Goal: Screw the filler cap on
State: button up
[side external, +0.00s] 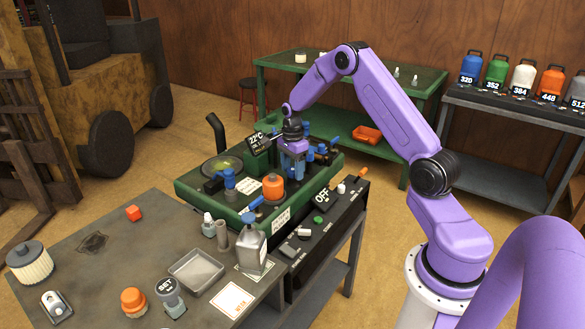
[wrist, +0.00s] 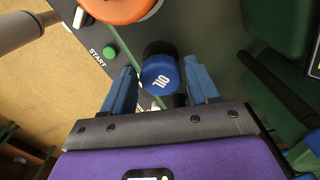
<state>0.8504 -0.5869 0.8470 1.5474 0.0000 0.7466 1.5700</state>
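A blue cap marked OIL (wrist: 160,74) shows in the wrist view. Its lettered top faces the camera and dark parts show around it. My gripper (wrist: 161,88) has its two blue fingers spread on either side of the cap, with a visible gap on each side. I cannot tell how deep the fingertips reach beside it, or whether the cap sits on a filler neck. In the side external view my gripper (side external: 293,166) points down over the green machine (side external: 190,187), among blue parts that hide the cap from sight.
An orange-topped part (side external: 272,186) and a small display (side external: 258,141) stand close to my gripper. A black control panel (side external: 305,245) with a green button (side external: 318,219) lies in front. A grey bottle (side external: 252,247) and a metal tray (side external: 196,270) stand on the near bench.

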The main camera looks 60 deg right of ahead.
jog(key=c, duration=0.6)
jog(key=o, duration=1.1)
jog(key=shift+c, duration=0.2)
jog(key=shift+d, duration=0.25)
jog(key=n, duration=1.1)
jog(key=shift+n, duration=0.4)
jog(key=n, duration=1.2)
